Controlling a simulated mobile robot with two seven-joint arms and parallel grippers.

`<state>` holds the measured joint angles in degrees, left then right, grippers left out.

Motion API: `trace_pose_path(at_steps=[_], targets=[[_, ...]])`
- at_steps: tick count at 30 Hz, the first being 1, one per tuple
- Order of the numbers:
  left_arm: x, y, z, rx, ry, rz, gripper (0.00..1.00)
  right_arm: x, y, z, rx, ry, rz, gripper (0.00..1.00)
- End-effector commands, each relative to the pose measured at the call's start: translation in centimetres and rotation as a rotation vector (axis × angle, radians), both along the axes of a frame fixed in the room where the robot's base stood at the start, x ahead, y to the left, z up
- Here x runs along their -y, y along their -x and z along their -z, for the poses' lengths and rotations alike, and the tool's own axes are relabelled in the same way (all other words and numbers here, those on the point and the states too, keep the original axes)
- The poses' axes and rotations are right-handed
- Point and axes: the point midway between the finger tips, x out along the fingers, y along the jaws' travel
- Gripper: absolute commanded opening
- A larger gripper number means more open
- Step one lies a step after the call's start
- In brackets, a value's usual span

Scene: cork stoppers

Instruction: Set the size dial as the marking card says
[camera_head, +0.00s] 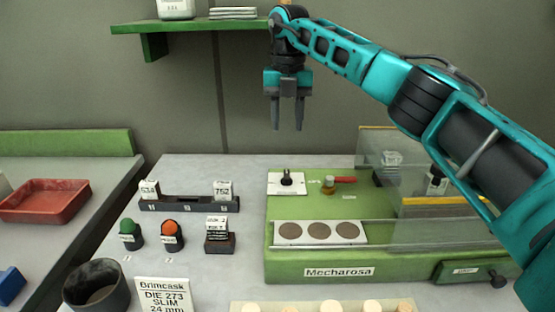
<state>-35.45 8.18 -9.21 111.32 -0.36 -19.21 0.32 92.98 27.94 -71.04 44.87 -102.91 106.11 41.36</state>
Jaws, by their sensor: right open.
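The marking card (163,297) stands at the front left and reads "Brimcask DIE 273 SLIM 24 mm"; its lower edge is cut off. A small black knob (287,180) sits on a white plate (310,187) on the green Mecharosa machine (318,256); it looks like the size dial, but its markings are too small to read. My right gripper (287,125) hangs above and behind the machine, fingers pointing down, open and empty, well clear of the knob. My left gripper is not in view.
A black rack (188,203) holds two white blocks, one marked 752. A green-topped stamp (129,233), an orange-topped stamp (170,234) and a dark block (219,240) stand before it. A dark cup (97,287) stands front left. Clear panels rise at the machine's right.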

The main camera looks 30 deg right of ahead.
Motion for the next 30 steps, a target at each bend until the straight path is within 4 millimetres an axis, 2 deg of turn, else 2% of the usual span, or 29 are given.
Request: trace_pose_path(at_steps=[5,12,18,24,30], targets=[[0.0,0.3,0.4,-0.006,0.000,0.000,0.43,0.1,0.1,2.3,-0.004,0.000,0.000,0.40],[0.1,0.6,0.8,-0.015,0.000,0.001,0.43,0.0,0.1,7.3,-0.004,0.000,0.000,0.40],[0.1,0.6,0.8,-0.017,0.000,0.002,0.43,0.0,0.1,10.7,-0.003,0.000,0.000,0.40],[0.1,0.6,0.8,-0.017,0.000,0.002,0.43,0.0,0.1,12.5,-0.001,0.000,-0.001,0.40],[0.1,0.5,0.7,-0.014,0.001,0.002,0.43,0.0,0.1,12.8,0.000,0.000,-0.001,0.40]])
